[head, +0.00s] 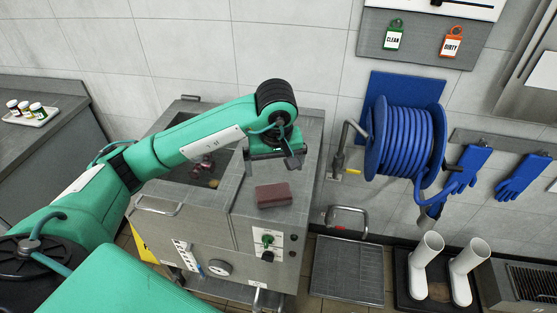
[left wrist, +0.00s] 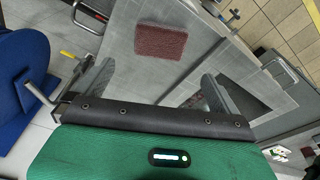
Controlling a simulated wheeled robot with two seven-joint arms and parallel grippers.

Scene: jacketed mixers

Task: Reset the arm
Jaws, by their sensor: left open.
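My left arm (head: 205,148) is green and reaches in from the left over the grey jacketed mixer (head: 215,225). My left gripper (head: 290,163) hangs above the mixer's right top surface, with its jaws apart and nothing seen between them. In the left wrist view its two fingers (left wrist: 155,90) stand wide apart. A dark red-brown block or pad (head: 273,195) lies flat on the mixer top, just below and in front of the gripper; it also shows in the left wrist view (left wrist: 160,42). My right gripper is not in view.
A blue hose reel (head: 405,140) hangs on the wall to the right, with a metal tap beside it. Blue gloves (head: 522,177) hang further right. A counter with a small tray of jars (head: 32,117) is at the left. CLEAN (head: 393,37) and DIRTY (head: 452,43) tags hang above.

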